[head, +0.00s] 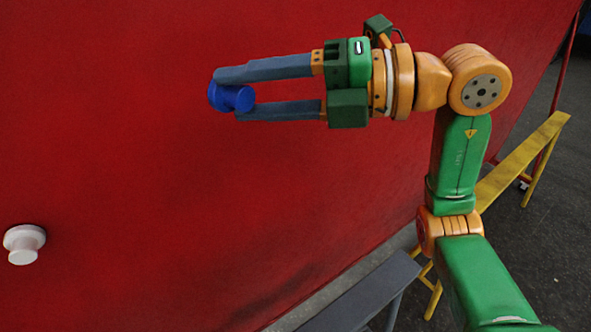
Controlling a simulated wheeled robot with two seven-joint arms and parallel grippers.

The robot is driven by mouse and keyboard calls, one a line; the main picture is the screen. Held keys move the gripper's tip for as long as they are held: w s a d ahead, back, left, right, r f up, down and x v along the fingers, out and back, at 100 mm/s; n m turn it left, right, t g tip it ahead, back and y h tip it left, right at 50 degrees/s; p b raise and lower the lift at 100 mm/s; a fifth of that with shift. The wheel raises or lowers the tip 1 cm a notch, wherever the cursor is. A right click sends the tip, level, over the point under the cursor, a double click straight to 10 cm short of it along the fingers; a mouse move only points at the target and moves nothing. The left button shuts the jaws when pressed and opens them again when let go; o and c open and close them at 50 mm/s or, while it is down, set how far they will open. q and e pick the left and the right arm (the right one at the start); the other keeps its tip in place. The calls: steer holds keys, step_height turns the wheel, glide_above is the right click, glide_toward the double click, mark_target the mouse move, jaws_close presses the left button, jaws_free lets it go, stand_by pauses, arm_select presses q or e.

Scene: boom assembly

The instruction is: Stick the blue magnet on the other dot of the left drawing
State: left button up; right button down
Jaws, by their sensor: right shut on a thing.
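My right gripper (236,92) reaches in from the right in the head view. Its two grey fingers point left and are shut on the blue magnet (233,98), a small spool-shaped piece held at the fingertips. The magnet is in front of a large red board (130,200); I cannot tell whether it touches the board. No drawing and no dots show on the visible part of the board. My left gripper is not in view.
A white spool-shaped magnet (23,244) is on the red board at the far left. A grey bench (368,297) stands at the bottom, and a yellow bench (520,160) stands at the right on dark ground. The board between the white magnet and my gripper is clear.

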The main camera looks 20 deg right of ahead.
steer(key=s+a+r+m+t+h+p, duration=0.1)
steer(key=s+r+m+t+h+p, duration=0.15)
steer(key=r, duration=0.75)
steer(key=s+a+r+m+t+h+p, duration=0.1)
steer(key=s+r+m+t, duration=0.2)
steer(key=r, duration=0.7)
steer(key=w+a+p, duration=0.3)
steer(key=w+p, duration=0.1)
steer(key=w, duration=0.7)
steer(key=shift+f+g, duration=0.25)
steer(key=shift+g, duration=0.1)
steer(key=shift+w+a+y, duration=0.15)
steer(key=shift+w+y, duration=0.05)
steer(key=shift+y, duration=0.05)
steer(key=shift+c, duration=1)
jaws_free()
